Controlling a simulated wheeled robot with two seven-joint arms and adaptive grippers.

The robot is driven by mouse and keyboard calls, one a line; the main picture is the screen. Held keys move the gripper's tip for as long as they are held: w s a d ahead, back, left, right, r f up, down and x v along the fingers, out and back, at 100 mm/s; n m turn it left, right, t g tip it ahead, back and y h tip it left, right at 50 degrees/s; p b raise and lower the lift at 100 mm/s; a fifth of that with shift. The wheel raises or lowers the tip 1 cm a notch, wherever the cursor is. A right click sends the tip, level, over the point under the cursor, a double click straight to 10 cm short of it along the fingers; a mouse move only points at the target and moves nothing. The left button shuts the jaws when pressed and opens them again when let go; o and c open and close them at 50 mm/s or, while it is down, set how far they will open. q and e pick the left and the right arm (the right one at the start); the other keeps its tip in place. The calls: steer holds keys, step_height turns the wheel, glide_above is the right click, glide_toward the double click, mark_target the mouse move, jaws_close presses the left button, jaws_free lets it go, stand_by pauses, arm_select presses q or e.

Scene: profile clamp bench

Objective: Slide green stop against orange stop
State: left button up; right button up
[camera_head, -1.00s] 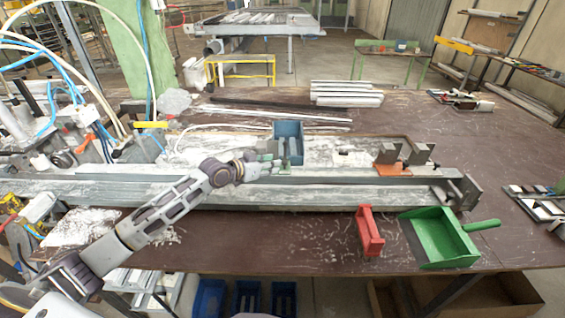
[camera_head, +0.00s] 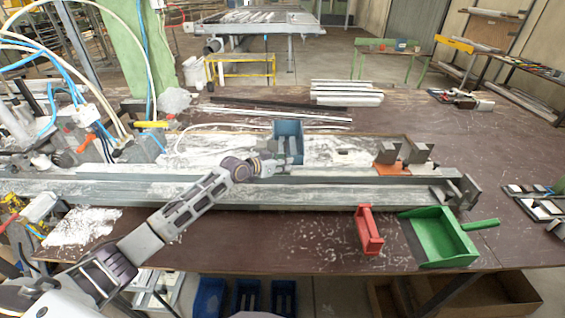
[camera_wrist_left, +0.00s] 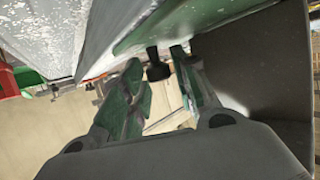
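The orange stop (camera_head: 391,169) sits on the long grey rail toward its right end, with grey blocks on it. The green stop is mostly hidden behind my left gripper (camera_head: 279,163) in the head view, near the blue bin. In the left wrist view a green plate (camera_wrist_left: 195,18), likely the green stop, lies above the fingers, with a black knob (camera_wrist_left: 157,66) below its edge. My left gripper also shows there (camera_wrist_left: 158,82), its two green-padded fingers apart on either side of the knob. I cannot tell whether they touch it. My right gripper is out of view.
A grey end block (camera_head: 466,190) closes the rail's right end. A red holder (camera_head: 368,230) and a green dustpan (camera_head: 440,238) lie in front. The rail between gripper and orange stop looks clear.

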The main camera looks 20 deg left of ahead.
arm_select(q)
jaws_close()
steer(key=shift+d, duration=0.15)
